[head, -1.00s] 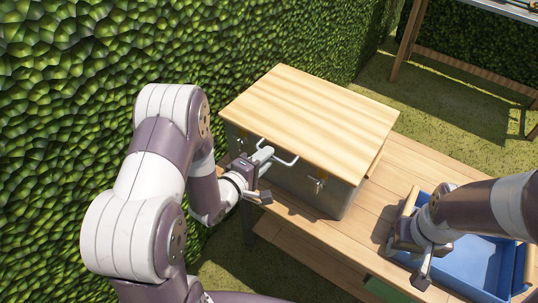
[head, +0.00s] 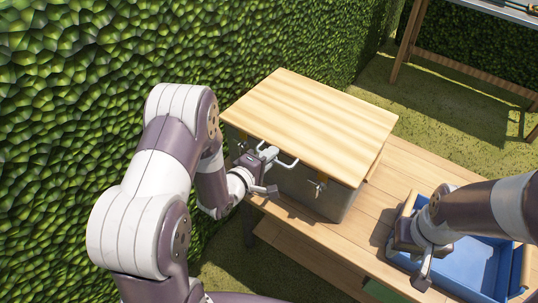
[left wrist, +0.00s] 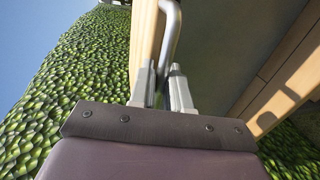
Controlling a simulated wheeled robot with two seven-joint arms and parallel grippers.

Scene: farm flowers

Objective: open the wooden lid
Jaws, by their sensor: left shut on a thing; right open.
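The wooden lid (head: 308,122) lies on top of a grey metal box (head: 318,196) in the head view. A metal bar handle (head: 289,164) sticks out at the lid's front edge. My left gripper (head: 269,154) is shut on this handle at the front left of the lid. In the left wrist view, the two fingers (left wrist: 163,90) are on either side of the handle (left wrist: 172,32), with the lid's edge (left wrist: 145,38) and box wall (left wrist: 222,45) close by. My right gripper (head: 416,260) is open and empty over the blue tray.
The box stands on a slatted wooden table (head: 392,172). A green hedge (head: 70,120) rises close on the left. Another wooden table (head: 463,65) stands at the back right.

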